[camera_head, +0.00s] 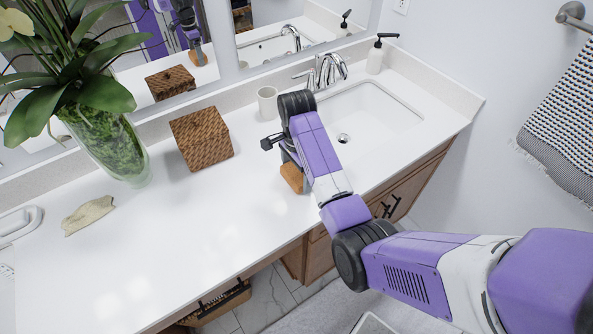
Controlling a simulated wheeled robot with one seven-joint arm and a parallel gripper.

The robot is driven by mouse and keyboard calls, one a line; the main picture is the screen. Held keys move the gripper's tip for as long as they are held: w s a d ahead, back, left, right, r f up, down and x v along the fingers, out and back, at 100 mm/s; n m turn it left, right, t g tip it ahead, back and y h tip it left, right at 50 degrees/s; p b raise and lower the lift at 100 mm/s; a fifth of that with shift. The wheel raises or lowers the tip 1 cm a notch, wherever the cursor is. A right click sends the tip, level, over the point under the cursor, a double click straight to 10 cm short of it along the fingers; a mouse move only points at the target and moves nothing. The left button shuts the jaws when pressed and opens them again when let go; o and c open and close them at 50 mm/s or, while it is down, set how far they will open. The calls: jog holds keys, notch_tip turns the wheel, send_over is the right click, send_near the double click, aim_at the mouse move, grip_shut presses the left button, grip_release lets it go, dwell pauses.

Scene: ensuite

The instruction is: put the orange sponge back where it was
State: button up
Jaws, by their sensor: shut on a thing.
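The orange sponge (291,178) is at the tip of my gripper (290,161), over the white counter between the woven box and the sink. My gripper points down and is shut on the sponge. My purple arm reaches in from the lower right and hides part of the sponge and most of the fingers. I cannot tell whether the sponge touches the counter. The mirror shows a small reflection of my arm and the sponge.
A woven box (201,138), a white cup (268,103), a faucet (328,71) and a soap dispenser (376,56) stand along the back. The sink (385,108) is right of my gripper. A plant vase (112,152) and a tan object (88,215) are left. The front middle counter is clear.

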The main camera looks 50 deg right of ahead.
jog(key=shift+f, duration=0.2)
jog(key=o, duration=0.9)
jog(key=shift+r, duration=0.1)
